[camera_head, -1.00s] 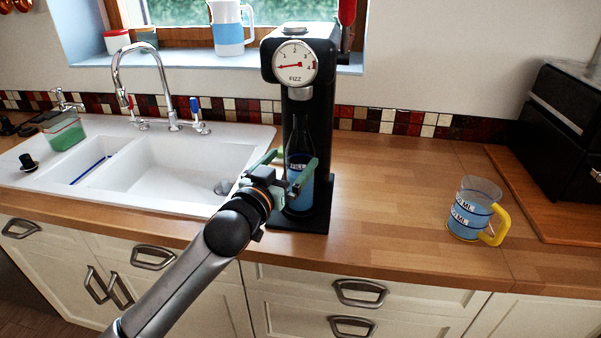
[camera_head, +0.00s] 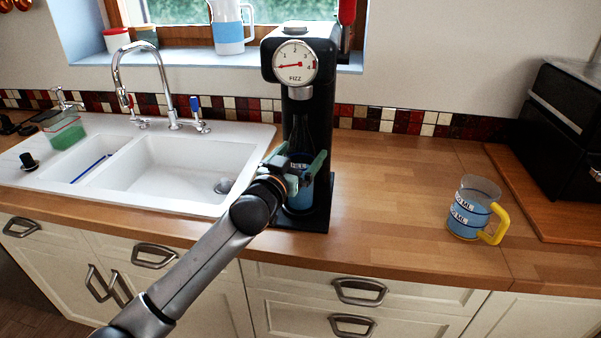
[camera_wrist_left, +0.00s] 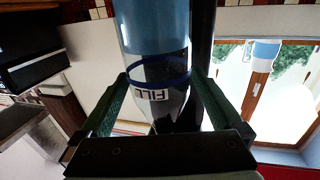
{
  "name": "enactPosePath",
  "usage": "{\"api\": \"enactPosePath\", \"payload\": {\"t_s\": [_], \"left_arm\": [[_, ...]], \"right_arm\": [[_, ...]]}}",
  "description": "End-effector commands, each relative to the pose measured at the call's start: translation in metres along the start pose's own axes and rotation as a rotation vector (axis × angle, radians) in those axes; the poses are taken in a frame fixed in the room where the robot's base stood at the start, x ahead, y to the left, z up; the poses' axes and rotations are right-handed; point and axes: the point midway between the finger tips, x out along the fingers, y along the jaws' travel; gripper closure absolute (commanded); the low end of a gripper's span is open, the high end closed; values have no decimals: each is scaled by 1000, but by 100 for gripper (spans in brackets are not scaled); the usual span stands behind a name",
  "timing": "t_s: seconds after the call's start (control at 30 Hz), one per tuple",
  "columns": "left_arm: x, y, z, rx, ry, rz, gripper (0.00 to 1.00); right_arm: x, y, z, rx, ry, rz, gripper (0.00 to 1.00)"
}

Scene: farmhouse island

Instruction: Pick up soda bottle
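The soda bottle (camera_head: 300,200) stands upright in the black FIZZ soda machine (camera_head: 322,100), under its nozzle. It is clear with blue liquid and a "FILL" label. In the left wrist view the bottle (camera_wrist_left: 153,35) shows upside down between two green fingers. My left gripper (camera_head: 297,162) is open, with one finger on each side of the bottle at about label height. In the left wrist view the fingertips of the left gripper (camera_wrist_left: 158,80) are close to the bottle's sides; I cannot tell if they touch. My right gripper is not in view.
A measuring jug (camera_head: 466,213) with blue liquid and a yellow handle stands to the right on the wooden counter (camera_head: 390,215). A white sink (camera_head: 190,165) and tap (camera_head: 172,90) are at left. A black appliance (camera_head: 570,130) stands at far right. Counter between machine and jug is clear.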

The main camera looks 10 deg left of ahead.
Motion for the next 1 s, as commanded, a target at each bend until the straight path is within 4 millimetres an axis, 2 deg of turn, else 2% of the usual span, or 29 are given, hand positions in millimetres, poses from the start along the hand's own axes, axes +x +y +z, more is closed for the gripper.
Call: {"api": "enactPosePath", "payload": {"t_s": [0.07, 0.87, 1.0], "left_arm": [[0, 0, 0, 0, 0, 0, 10], [0, 0, 0, 0, 0, 0, 100], [0, 0, 0, 0, -1, 0, 100]], "right_arm": [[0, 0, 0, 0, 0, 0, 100], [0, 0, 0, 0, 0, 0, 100], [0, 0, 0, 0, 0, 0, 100]]}}
